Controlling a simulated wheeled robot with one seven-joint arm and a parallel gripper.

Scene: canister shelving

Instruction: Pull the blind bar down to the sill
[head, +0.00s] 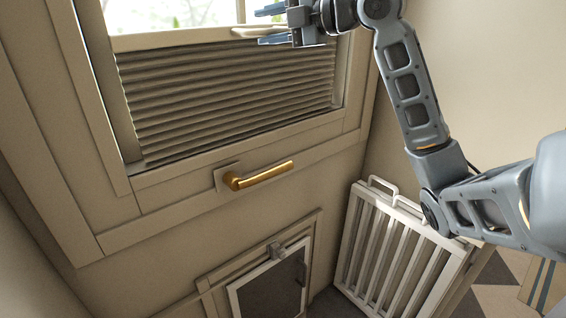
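The blind bar (170,39) is a pale rail along the top edge of a grey-beige pleated blind (225,90) in the head view. Bare glass shows above it, and the pleats fill the pane from the bar down to the sill (240,146). My gripper (271,26) is at the top of the view, by the right part of the bar. Its two bluish fingers are spread, one above the bar's level and one below. I cannot tell whether they touch the bar. The gripper hides the bar's right end.
A brass handle (262,175) sticks out below the sill. Lower down is a small framed flap (270,292). A white slatted gate (400,250) leans at the lower right, beneath my arm. The space in front of the pleats is clear.

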